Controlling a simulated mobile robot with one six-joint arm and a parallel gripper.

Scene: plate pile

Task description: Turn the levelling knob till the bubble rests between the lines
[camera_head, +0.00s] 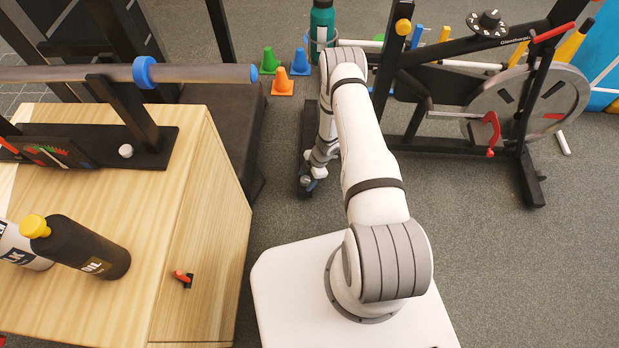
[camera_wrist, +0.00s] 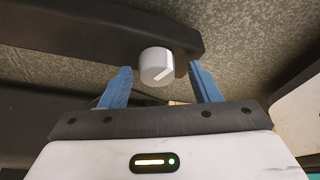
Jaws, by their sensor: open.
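A pale grey cylindrical knob (camera_wrist: 156,66) with a white mark on its face sits at a dark bar (camera_wrist: 110,35) in the wrist view. My gripper (camera_wrist: 160,70) is open, with one blue finger on each side of the knob. A gap shows at each side, and I cannot tell whether the fingers touch it. In the head view my gripper (camera_head: 311,184) is low, by the near end of the bike's black floor bar (camera_head: 306,150). The bubble and its lines cannot be made out in either view.
The exercise bike (camera_head: 440,85) with a grey flywheel (camera_head: 530,103) stands at right. Small cones (camera_head: 283,80) and a green bottle (camera_head: 321,25) are behind my arm. A wooden cabinet (camera_head: 215,200) with bottles stands at left. Carpet (camera_head: 500,260) is clear at lower right.

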